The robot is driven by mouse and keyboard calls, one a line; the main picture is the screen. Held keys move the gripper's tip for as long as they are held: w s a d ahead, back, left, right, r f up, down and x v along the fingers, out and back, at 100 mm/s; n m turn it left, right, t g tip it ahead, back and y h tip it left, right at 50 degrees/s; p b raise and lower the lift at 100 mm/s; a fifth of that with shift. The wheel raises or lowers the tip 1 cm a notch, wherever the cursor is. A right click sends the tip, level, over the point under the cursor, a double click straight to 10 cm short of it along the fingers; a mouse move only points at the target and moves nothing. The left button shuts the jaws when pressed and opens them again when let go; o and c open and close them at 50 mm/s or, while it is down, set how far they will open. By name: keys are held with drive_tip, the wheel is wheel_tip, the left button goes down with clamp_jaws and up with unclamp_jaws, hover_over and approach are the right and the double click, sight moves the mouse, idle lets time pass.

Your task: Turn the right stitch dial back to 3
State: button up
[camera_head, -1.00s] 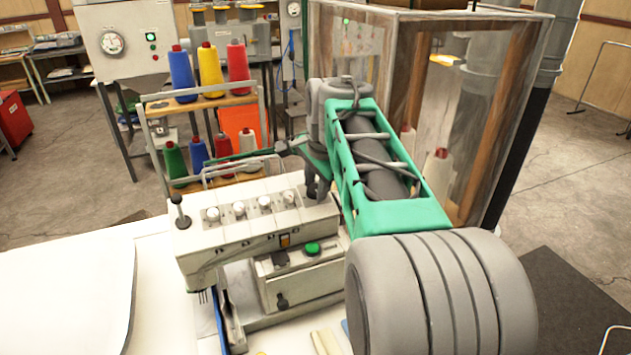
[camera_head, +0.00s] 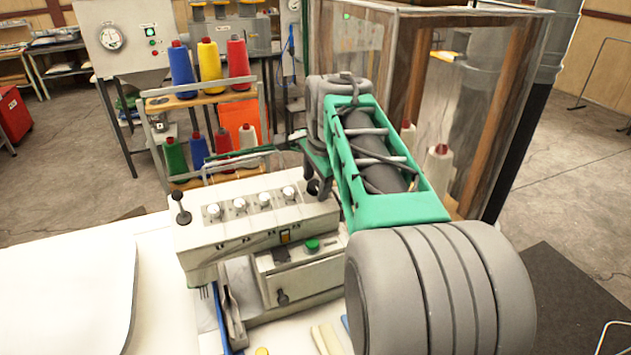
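The cream sewing machine (camera_head: 215,240) stands on the white table. A row of several small white dials runs along its sloped upper face. The right-hand dial (camera_head: 289,193) is at the end nearest my arm; its numbers and pointer are too small to read. My gripper (camera_head: 316,187) is a dark shape beneath the wrist of my green and grey arm, just right of that dial. A gap seems to separate it from the dial. Its fingertips are partly hidden by the arm, so their opening cannot be made out.
A thread rack (camera_head: 205,100) with coloured cones stands behind the machine. A wood-framed clear enclosure (camera_head: 500,110) rises close behind and right of my arm. A green button (camera_head: 312,245) is on the machine's lower box.

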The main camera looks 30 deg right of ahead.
drive_tip(key=v, duration=0.8)
drive_tip(key=shift+b, duration=0.3)
drive_tip(key=shift+f, duration=0.1)
drive_tip(key=s+a+f+n, duration=0.2)
drive_tip(key=a+f+n, duration=0.1)
drive_tip(key=a, duration=0.1)
drive_tip(key=s+a+f+n, duration=0.2)
drive_tip(key=a+f+n, duration=0.1)
drive_tip(key=a, duration=0.1)
drive_tip(key=s+a+f+n, duration=0.2)
drive_tip(key=a+f+n, duration=0.1)
drive_tip(key=a+n, duration=0.1)
drive_tip(key=shift+t+y, duration=0.3)
drive_tip(key=shift+y, duration=0.1)
drive_tip(key=s+a+f+n, duration=0.1)
drive_tip(key=s+f+n, duration=0.1)
drive_tip(key=f, duration=0.1)
drive_tip(key=s+a+f+n, duration=0.2)
drive_tip(key=n, duration=0.1)
drive_tip(key=s+a+f+n, duration=0.1)
drive_tip(key=s+f+n, duration=0.1)
drive_tip(key=f, duration=0.1)
drive_tip(key=shift+s+a+f+n, duration=0.15)
drive_tip(key=shift+a+f+n, duration=0.15)
drive_tip(key=shift+n, duration=0.1)
